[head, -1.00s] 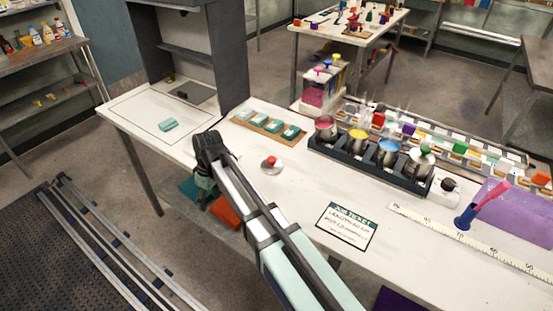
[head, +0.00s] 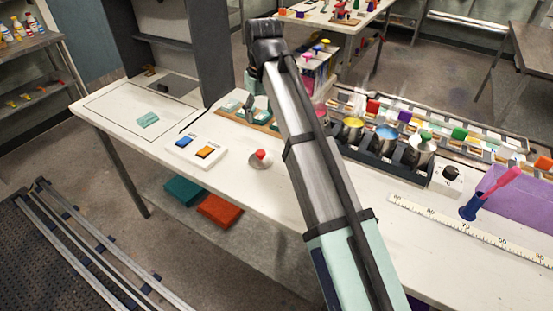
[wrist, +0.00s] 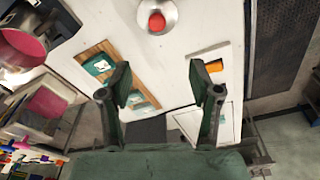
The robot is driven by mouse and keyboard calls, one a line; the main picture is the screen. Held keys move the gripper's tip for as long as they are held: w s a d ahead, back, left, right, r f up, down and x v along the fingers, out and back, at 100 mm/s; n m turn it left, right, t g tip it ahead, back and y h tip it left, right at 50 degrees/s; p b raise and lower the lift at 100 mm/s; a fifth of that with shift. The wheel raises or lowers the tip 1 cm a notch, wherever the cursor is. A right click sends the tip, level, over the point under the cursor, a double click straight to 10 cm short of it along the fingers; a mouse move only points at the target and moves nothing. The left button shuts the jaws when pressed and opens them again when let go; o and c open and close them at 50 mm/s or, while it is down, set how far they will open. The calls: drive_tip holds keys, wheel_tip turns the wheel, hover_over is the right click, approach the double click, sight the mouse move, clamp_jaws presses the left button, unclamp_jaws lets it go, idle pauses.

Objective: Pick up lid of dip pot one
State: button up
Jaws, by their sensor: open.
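A round metal lid with a red knob (head: 260,159) lies on the white table, left of my arm in the head view. In the head view my gripper (head: 250,108) is above the wooden tray, behind the lid and partly hidden. An open pot with pink contents shows at the left of the wrist view (wrist: 22,48); my arm mostly hides it in the head view.
A dark rack (head: 385,168) holds metal pots with yellow and blue contents and one with a green-knobbed lid. A wooden tray (wrist: 92,50) holds teal pieces. A white panel (head: 196,151) has blue and orange switches. The table around the red-knobbed lid is clear.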

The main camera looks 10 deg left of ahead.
drive_tip(key=p, duration=0.2)
hover_over(261, 152)
drive_tip(key=f, duration=1.1)
drive_tip(key=shift+s+a+f, duration=0.1)
drive_tip(key=shift+s+f, duration=0.2)
drive_tip(key=shift+f, duration=0.05)
drive_tip(key=shift+w+f+p, duration=0.2)
drive_tip(key=shift+f+p, duration=0.35)
drive_tip(key=shift+f, duration=0.8)
drive_tip(key=shift+w+f+p, duration=0.15)
drive_tip(key=shift+f+p, duration=0.35)
drive_tip(key=shift+f, duration=0.8)
clamp_jaws()
